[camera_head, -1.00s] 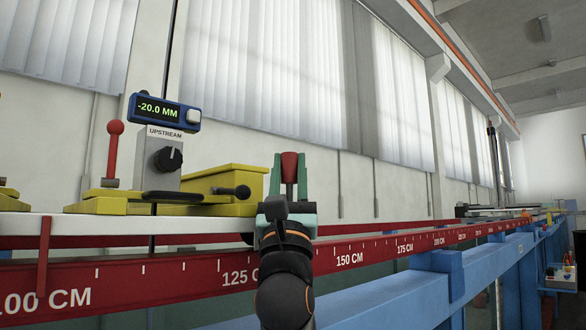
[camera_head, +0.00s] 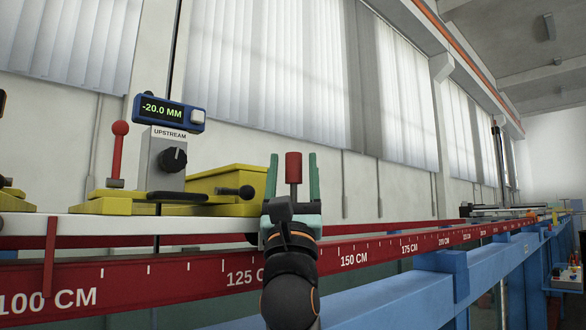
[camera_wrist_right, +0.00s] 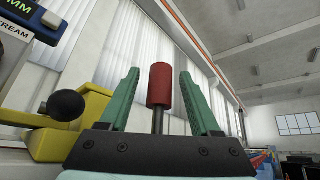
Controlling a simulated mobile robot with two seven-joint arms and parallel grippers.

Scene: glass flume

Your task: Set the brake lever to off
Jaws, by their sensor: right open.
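A red cylindrical grip (camera_head: 293,167) on a thin grey stem stands upright between the fingers of my right gripper (camera_head: 293,178). The gripper's green fingers are open, with a gap on each side of the grip. The right wrist view shows the same red grip (camera_wrist_right: 160,84) between the spread fingers (camera_wrist_right: 160,100), apart from both. The foot of its stem is hidden behind the gripper. A second red lever with a ball knob (camera_head: 121,128) stands upright on the yellow carriage (camera_head: 120,203) at left. No label shows which is the brake lever. My left gripper is out of view.
A grey post marked UPSTREAM (camera_head: 168,160) carries a black knob and a blue display (camera_head: 168,113) reading -20.0 MM. A black ball-ended handle (camera_head: 238,192) sticks out near my right gripper. The red scale rail (camera_head: 200,278) and blue beam (camera_head: 375,300) run along the front.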

